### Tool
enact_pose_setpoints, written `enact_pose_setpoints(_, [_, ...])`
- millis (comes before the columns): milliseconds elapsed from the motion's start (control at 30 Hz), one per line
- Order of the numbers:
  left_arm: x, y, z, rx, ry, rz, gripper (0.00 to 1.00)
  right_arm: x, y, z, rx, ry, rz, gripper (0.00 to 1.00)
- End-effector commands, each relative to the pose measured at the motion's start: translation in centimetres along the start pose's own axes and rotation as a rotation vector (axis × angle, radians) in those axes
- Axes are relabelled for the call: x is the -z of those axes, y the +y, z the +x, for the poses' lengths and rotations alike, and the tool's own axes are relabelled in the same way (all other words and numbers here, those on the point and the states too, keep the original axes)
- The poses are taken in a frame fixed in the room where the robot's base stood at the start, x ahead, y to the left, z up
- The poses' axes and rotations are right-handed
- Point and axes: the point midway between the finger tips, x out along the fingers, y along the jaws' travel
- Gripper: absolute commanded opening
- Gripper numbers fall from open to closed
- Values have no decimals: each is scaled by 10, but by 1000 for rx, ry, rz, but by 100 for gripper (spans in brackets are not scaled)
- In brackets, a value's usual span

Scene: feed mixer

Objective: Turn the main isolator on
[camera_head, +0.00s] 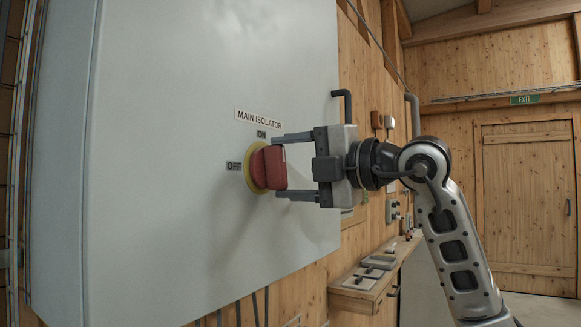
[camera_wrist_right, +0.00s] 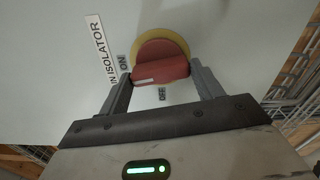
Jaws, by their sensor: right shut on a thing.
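The main isolator is a red rotary handle (camera_head: 272,167) on a yellow disc (camera_head: 252,170), on the grey cabinet door. The ON label (camera_head: 261,134) is above it and the OFF label (camera_head: 234,166) to its left. My right gripper (camera_head: 279,167) is shut on the handle, one finger at its upper end and one at its lower end. The handle's long side stands about upright. The right wrist view shows the red handle (camera_wrist_right: 160,70) between both fingers, with a pale mark near the end on the ON label (camera_wrist_right: 123,63) side. My left gripper is out of view.
The grey cabinet (camera_head: 190,90) fills the left half. A wooden shelf (camera_head: 372,280) with small items is on the timber wall below and right of my right gripper. A wooden door (camera_head: 528,195) under a green exit sign is at the far right.

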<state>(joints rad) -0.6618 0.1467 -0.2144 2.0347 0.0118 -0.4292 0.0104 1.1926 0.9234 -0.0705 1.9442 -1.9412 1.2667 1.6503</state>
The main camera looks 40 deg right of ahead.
Motion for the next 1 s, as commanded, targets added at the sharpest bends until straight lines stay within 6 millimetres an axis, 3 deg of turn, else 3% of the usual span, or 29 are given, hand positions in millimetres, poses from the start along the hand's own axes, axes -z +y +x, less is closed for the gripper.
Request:
enact_pose_setpoints(333, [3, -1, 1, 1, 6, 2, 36, -1, 0, 0, -1, -5, 153, 43])
enact_pose_setpoints(900, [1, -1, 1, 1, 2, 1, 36, -1, 0, 0, -1, -4, 187, 43])
enact_pose_setpoints(933, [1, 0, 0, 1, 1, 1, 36, -1, 0, 0, -1, -4, 187, 71])
enact_pose_setpoints(1000, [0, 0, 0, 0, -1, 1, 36, -1, 0, 0, -1, -4, 186, 87])
